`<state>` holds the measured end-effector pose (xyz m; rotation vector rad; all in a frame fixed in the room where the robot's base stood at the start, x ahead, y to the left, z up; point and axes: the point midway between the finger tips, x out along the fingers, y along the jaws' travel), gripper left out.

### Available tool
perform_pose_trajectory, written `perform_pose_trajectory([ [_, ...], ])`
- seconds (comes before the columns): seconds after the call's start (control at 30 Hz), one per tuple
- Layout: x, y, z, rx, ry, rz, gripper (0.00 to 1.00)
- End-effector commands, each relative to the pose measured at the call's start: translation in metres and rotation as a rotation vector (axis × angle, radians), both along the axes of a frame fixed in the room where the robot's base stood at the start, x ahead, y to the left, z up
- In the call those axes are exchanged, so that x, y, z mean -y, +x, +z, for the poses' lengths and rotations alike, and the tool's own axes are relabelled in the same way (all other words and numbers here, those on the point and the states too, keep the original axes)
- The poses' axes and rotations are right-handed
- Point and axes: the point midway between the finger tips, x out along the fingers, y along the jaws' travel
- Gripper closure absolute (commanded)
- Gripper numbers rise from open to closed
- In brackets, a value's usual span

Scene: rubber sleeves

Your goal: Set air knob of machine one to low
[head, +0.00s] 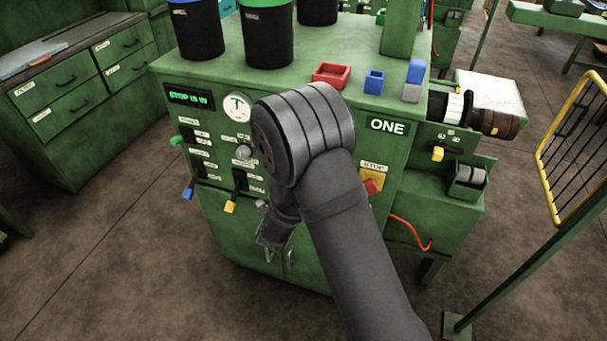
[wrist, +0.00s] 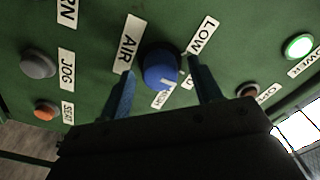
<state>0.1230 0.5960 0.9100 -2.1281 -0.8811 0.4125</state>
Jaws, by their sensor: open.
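The air knob (wrist: 161,66) is a round blue knob on the green panel in the wrist view. The AIR label (wrist: 129,44) is to its left and the LOW label (wrist: 203,36) to its upper right. Another label just below it is partly hidden. I cannot tell clearly where the knob points. My gripper (wrist: 162,76) is open, with one finger on each side of the knob; contact is not clear. In the head view, my gripper (head: 270,240) is low at the front of machine one (head: 387,126), and my arm hides the knob.
A grey jog button (wrist: 38,63), an orange button (wrist: 47,111) and a lit green button (wrist: 298,46) sit around the knob. A yellow guard (head: 575,125) stands right.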

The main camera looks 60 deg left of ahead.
Motion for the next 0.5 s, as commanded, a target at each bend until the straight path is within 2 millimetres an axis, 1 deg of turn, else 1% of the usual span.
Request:
perform_pose_trajectory([
  [0.13, 0.0002, -0.0003, -0.0001, 0.0, 0.0, 0.0, 0.42],
  [0.27, 0.0002, -0.0004, 0.0, 0.0, 0.0, 0.0, 0.67],
  [0.3, 0.0002, -0.0004, 0.0, 0.0, 0.0, 0.0, 0.75],
  [0.37, 0.0003, -0.0004, -0.0001, 0.0, 0.0, 0.0, 0.86],
  [0.5, 0.0004, -0.0005, -0.0001, 0.001, -0.001, 0.0, 0.86],
])
